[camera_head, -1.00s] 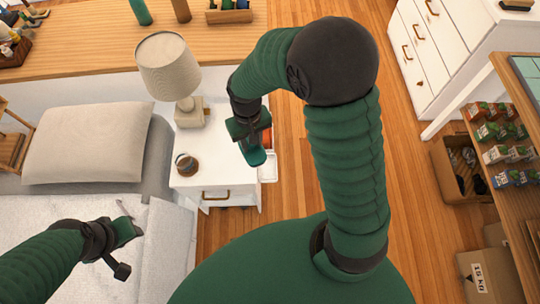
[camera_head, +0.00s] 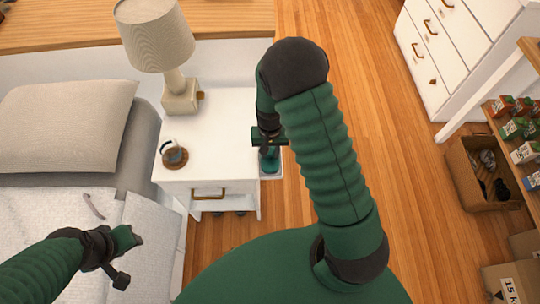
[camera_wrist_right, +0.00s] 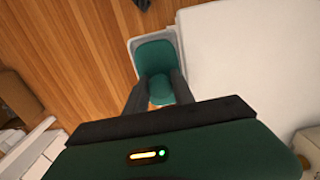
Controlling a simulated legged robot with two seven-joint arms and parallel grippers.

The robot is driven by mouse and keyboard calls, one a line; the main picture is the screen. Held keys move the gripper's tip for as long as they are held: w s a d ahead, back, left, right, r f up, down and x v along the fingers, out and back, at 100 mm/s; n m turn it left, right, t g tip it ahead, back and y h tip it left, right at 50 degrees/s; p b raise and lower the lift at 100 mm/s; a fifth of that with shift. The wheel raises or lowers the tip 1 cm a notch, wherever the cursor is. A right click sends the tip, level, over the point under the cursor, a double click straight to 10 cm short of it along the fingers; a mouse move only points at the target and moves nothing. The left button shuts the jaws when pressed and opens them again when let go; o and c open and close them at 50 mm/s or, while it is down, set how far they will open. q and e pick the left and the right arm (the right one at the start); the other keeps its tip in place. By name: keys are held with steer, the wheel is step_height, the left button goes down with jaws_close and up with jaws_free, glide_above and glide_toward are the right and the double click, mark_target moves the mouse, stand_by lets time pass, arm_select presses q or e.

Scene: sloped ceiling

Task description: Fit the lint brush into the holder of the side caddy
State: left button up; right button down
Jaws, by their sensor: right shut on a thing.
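The teal lint brush (camera_head: 269,162) is held by my right gripper (camera_head: 268,140) at the right side of the white nightstand. In the right wrist view, the dark fingers of my right gripper (camera_wrist_right: 158,92) are shut on the brush (camera_wrist_right: 154,58). The pale side caddy (camera_head: 271,177) hangs at the nightstand's side, mostly hidden by the brush and gripper. In the wrist view, the caddy's rim (camera_wrist_right: 177,38) shows around the brush's far end. How deep the brush sits is unclear. My left gripper (camera_head: 130,258) is over the bed; its jaws are unclear.
The white nightstand (camera_head: 222,160) carries a lamp (camera_head: 180,92) and a small glass vessel on a brown base (camera_head: 174,156). A thin curved grey thing (camera_head: 94,206) lies on the bed. Open wooden floor (camera_head: 345,90) lies right of the nightstand.

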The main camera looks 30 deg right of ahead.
steer(key=shift+f, duration=0.75)
steer(key=shift+d+f, duration=0.1)
steer(key=shift+d, duration=0.1)
steer(key=c, duration=1.1)
jaws_free()
arm_select(q)
steer(key=shift+d+f, duration=0.1)
steer(key=shift+f, duration=0.1)
arm_select(e)
steer(key=shift+o, duration=0.2)
steer(key=shift+a, duration=0.1)
